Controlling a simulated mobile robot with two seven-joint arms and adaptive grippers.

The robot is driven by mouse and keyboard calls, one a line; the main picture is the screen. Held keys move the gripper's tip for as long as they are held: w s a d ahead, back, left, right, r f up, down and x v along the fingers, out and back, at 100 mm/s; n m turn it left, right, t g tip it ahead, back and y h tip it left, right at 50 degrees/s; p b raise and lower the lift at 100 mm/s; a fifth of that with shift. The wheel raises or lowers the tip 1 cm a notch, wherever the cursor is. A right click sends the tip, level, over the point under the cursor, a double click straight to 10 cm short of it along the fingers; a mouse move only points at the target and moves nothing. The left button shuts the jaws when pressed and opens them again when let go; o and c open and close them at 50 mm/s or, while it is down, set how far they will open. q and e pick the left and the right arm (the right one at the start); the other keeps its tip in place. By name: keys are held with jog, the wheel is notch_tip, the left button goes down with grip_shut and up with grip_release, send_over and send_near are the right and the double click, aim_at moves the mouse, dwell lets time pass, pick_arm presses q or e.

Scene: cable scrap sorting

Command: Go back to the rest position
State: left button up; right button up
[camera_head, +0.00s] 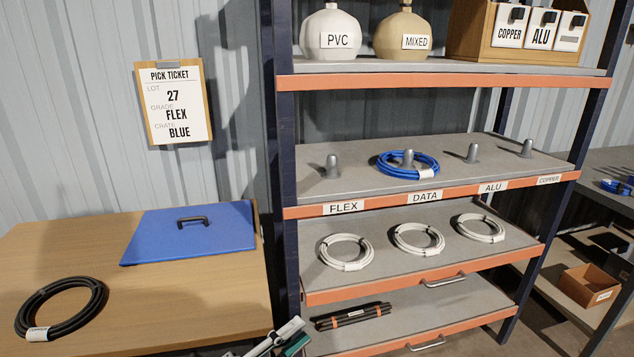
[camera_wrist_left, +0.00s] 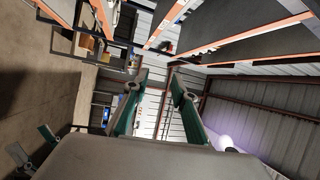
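My left gripper (camera_head: 292,338) shows at the bottom edge of the head view, in front of the shelf rack and beside the table's right edge. In the left wrist view its two green-padded fingers (camera_wrist_left: 158,88) stand apart with nothing between them. Another green-fingered gripper, my right one (camera_wrist_left: 34,144), shows small at the lower left of the left wrist view, its fingers spread and empty. It does not show in the head view.
A wooden table (camera_head: 180,310) at left bears a black cable coil (camera_head: 60,306) and a blue lid (camera_head: 190,235). The rack holds a blue coil (camera_head: 408,165) around the DATA peg, several pale coils (camera_head: 345,252) and a black bundle (camera_head: 352,317). A pick ticket (camera_head: 174,102) hangs behind.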

pick_arm(q)
jog(key=s+a+f+n+g+y, duration=0.1)
jog(key=s+a+f+n+y, duration=0.5)
jog(key=f+n, duration=0.5)
jog(key=s+a+f+n+g+y, duration=0.1)
jog(key=s+a+f+n+y, duration=0.5)
jog(key=f, duration=0.8)
jog(key=s+a+n, duration=0.3)
jog(key=s+n, duration=0.2)
jog(key=shift+a+f+y, duration=0.2)
jog(key=shift+a+y, duration=0.05)
jog(key=shift+y, duration=0.15)
